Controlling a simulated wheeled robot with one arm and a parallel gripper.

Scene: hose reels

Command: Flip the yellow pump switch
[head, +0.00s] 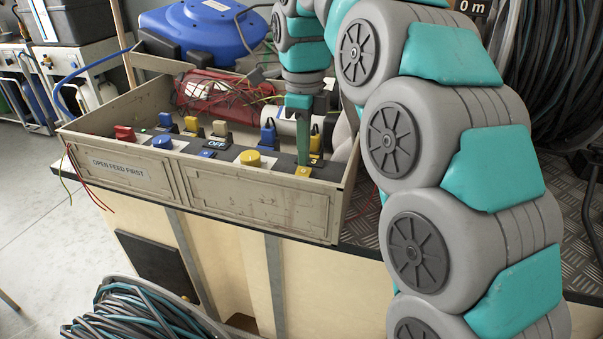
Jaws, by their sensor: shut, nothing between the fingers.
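My gripper (303,158) points straight down into an open beige control box, fingers together and empty. Its tips are by a yellow plate (304,171) and a panel marked 3 at the right end of the switch row; I cannot tell if they touch. Yellow-topped levers stand in the row, one at left (191,125) and one beside an OFF label (220,129). A round yellow knob (250,157) sits near the front wall. Which yellow part is the pump switch is not readable. My gripper partly hides the right end of the row.
The box's front wall (235,205) reads "OPEN FEED FIRST". A red lever (125,133), blue levers (268,134) and a blue button (207,153) share the panel. Tangled wires on a red cylinder (205,92) lie behind. A coiled hose (135,312) is below.

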